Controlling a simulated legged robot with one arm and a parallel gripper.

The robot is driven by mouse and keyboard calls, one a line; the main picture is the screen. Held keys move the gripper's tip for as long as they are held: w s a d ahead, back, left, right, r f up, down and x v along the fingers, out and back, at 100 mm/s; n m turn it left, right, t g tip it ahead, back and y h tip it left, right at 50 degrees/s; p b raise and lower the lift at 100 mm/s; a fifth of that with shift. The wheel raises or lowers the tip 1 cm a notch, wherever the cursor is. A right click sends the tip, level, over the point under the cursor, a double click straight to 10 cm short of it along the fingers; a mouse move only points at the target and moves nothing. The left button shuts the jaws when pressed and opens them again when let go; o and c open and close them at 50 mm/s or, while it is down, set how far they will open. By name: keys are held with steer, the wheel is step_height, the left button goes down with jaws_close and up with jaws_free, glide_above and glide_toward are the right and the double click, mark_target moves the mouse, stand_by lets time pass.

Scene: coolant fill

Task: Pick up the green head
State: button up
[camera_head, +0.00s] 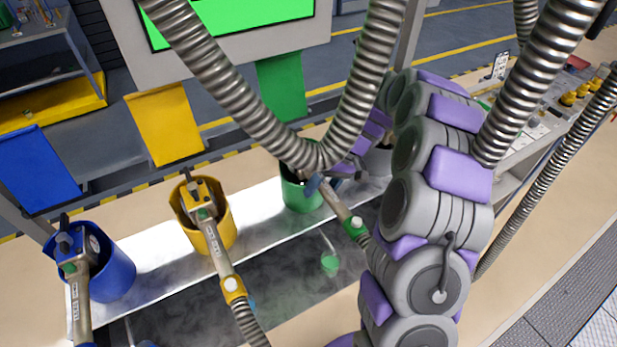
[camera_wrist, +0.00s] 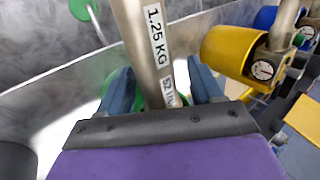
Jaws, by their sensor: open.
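The green head is a metal tube (camera_head: 338,205) with a green collar, leaning from the green bucket (camera_head: 296,197) at the middle of the head view. In the wrist view its tube (camera_wrist: 144,28), labelled "1.25 KG", runs down between my fingers. My gripper (camera_wrist: 162,80) is open, with one blue-grey finger on each side of the tube. I cannot tell whether either finger touches it. In the head view my gripper (camera_head: 321,185) is at the bucket's rim, partly hidden by a hanging hose. The head's lower end is hidden by my gripper in the wrist view.
A yellow bucket (camera_head: 218,238) with a yellow head (camera_head: 203,200) and a blue bucket (camera_head: 113,275) with a blue head stand to the left. Thick ribbed hoses (camera_head: 230,85) hang across the view. A screen and colored panels are behind the buckets.

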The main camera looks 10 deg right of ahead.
steer(key=shift+d, duration=0.8)
steer(key=shift+c, duration=0.9)
steer(key=shift+a, duration=0.9)
steer(key=c, duration=0.5)
steer(key=shift+d, duration=0.2)
jaws_close()
steer(key=shift+r, duration=0.15)
steer(key=shift+d, duration=0.1)
